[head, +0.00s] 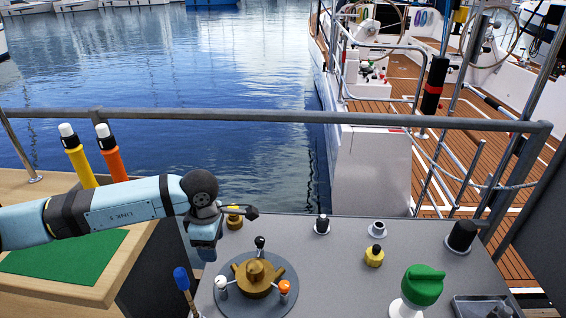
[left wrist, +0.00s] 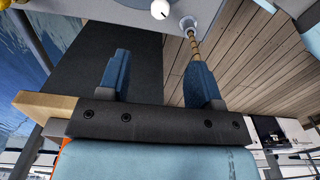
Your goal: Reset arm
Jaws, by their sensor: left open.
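My left arm, light blue with black joints, comes in from the left in the head view. Its left gripper (head: 205,243) hangs down over the left part of the grey console, just up and left of the round dial; the fingertips are hard to make out there. In the left wrist view the gripper (left wrist: 158,78) has two blue fingers wide apart, with nothing held between them. A brass rod (left wrist: 194,42) from a white-ringed base runs to the right finger and its end is lost against it; I cannot tell whether they touch. My right gripper is not in view.
The grey console (head: 330,275) carries a brass handle (head: 256,278) on a dial, a blue-tipped lever (head: 181,279), a green knob (head: 422,285) and smaller knobs. A metal rail (head: 280,115) crosses behind. A wooden counter with a green mat (head: 65,255) lies left, below my arm.

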